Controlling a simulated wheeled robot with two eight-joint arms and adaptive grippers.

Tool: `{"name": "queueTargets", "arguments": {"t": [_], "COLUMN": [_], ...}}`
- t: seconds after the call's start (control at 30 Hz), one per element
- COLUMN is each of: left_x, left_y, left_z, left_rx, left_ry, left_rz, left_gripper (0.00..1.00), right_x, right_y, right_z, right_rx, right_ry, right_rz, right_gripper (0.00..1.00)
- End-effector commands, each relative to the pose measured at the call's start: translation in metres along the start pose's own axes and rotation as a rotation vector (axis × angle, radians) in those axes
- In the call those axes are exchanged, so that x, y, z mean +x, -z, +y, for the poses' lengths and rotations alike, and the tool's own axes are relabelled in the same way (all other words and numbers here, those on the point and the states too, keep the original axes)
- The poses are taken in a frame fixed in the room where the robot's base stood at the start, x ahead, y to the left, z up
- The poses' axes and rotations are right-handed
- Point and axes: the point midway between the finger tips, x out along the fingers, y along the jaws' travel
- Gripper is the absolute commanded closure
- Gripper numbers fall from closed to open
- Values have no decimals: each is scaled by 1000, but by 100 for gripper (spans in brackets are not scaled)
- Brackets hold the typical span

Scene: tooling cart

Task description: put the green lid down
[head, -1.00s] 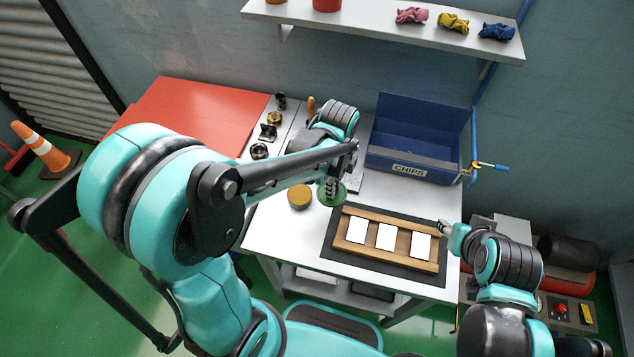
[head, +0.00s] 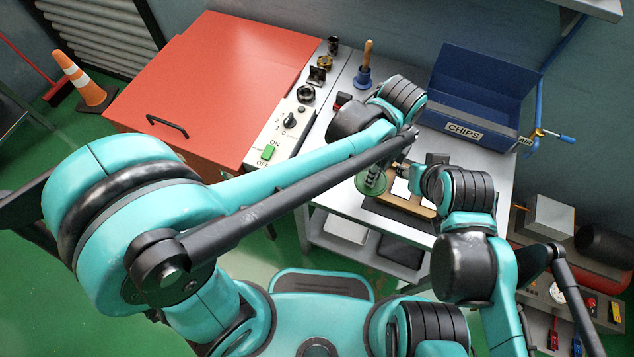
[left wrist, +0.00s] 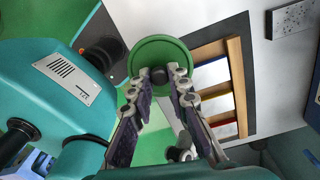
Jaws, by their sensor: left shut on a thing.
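The green lid (head: 371,181) hangs from my left gripper, near the front edge of the white table and left of the wooden tray (head: 410,206). In the left wrist view the round green lid (left wrist: 158,50) is at the tips of my left gripper (left wrist: 161,76), which is shut on its dark knob. The wooden tray (left wrist: 237,86) is to its right there, on a dark mat. My right gripper (head: 408,172) is over the tray, partly hidden by my arm; its fingers are too small to judge.
A blue CHIPS bin (head: 488,100) stands at the back right. A red-lidded box (head: 215,80) and a control panel with a green button (head: 267,153) are on the left. A wood-handled tool (head: 364,65) stands behind my left arm.

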Motion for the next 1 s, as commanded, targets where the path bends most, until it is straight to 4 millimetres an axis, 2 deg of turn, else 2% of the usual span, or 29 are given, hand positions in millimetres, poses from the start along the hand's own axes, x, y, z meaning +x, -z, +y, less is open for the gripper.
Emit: {"name": "queueTargets", "arguments": {"t": [0.2,0.4,0.63,0.87,1.0], "left_x": [35,57,67,101,102], "left_y": [-53,-91,-102,-102,-102], "left_z": [8,13,15,14,14], "left_rx": [-9,-6,-1,-1,-2], "left_ry": [0,0,0,0,0], "left_rz": [0,0,0,0,0], "left_gripper": [100,100,100,100,100], "right_x": [16,24,28,42,41], "right_y": [-11,-18,-20,-30,-30], "right_z": [0,0,0,0,0], "right_rx": [0,0,0,0,0], "right_ry": [0,0,0,0,0], "right_rz": [0,0,0,0,0], "right_gripper": [60,60,60,60,60]}}
